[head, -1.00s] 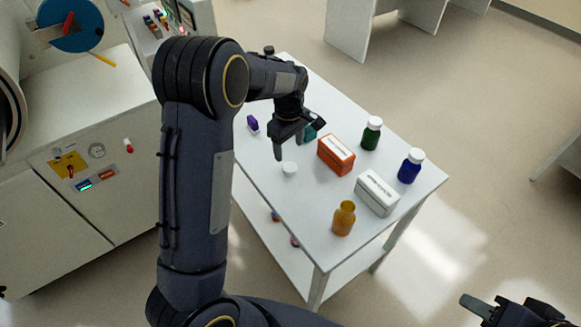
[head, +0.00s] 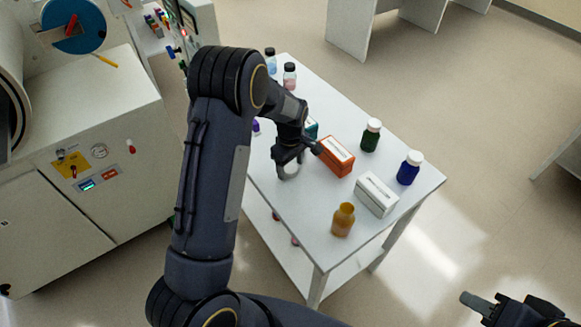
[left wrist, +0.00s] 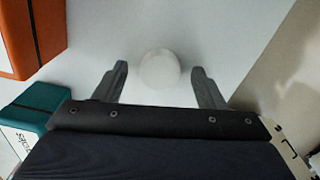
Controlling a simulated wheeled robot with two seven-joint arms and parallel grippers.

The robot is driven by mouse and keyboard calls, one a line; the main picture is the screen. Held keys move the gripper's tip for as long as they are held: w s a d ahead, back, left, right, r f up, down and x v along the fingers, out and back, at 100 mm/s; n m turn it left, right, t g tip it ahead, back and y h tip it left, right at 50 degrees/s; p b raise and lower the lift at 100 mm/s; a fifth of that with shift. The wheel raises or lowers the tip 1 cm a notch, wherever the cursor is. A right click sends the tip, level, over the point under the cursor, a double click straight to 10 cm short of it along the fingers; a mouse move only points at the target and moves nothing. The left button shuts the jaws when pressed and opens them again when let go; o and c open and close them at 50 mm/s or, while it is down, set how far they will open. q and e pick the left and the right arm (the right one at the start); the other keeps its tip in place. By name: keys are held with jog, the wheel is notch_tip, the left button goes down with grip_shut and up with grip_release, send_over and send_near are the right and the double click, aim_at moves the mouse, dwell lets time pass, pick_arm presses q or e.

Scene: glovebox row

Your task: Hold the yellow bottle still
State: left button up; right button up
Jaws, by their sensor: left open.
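The yellow bottle (head: 343,220), amber and uncapped, stands upright near the front corner of the white table. A round white cap (head: 287,171) lies on the table to its upper left. My left gripper (head: 296,162) is open and low over the white cap, away from the bottle. In the left wrist view, the white cap (left wrist: 160,70) sits between the spread fingertips (left wrist: 158,69), with a gap on each side. My right gripper (head: 478,304) is at the bottom right, off the table; its jaw opening is unclear.
An orange box (head: 336,156), a white box (head: 377,194), a green bottle (head: 371,135) and a blue bottle (head: 410,168) stand on the table. A teal box (left wrist: 35,106) is beside the left gripper. The table surface (head: 290,215) left of the yellow bottle is clear.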

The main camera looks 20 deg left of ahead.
aim_at(290, 170)
pick_arm(q)
jog(key=shift+f, duration=0.1)
jog(key=c, duration=1)
jog(key=shift+r, duration=0.65)
jog(key=r, duration=0.1)
jog(key=r+b, duration=0.1)
jog(key=shift+s+r, duration=0.3)
jog(key=s+r, duration=0.3)
jog(key=s, duration=0.1)
jog(key=s+d+r+b, duration=0.1)
jog(key=s+r, duration=0.2)
jog(key=s, duration=0.2)
jog(key=s+r+b, duration=0.1)
jog(key=s+r, duration=0.2)
jog(key=s, duration=0.1)
jog(key=shift+s+d, duration=0.2)
jog(key=shift+d, duration=0.2)
pick_arm(e)
notch_tip(290, 170, down, 3)
jog(key=shift+f, duration=0.1)
jog(key=shift+o, duration=0.4)
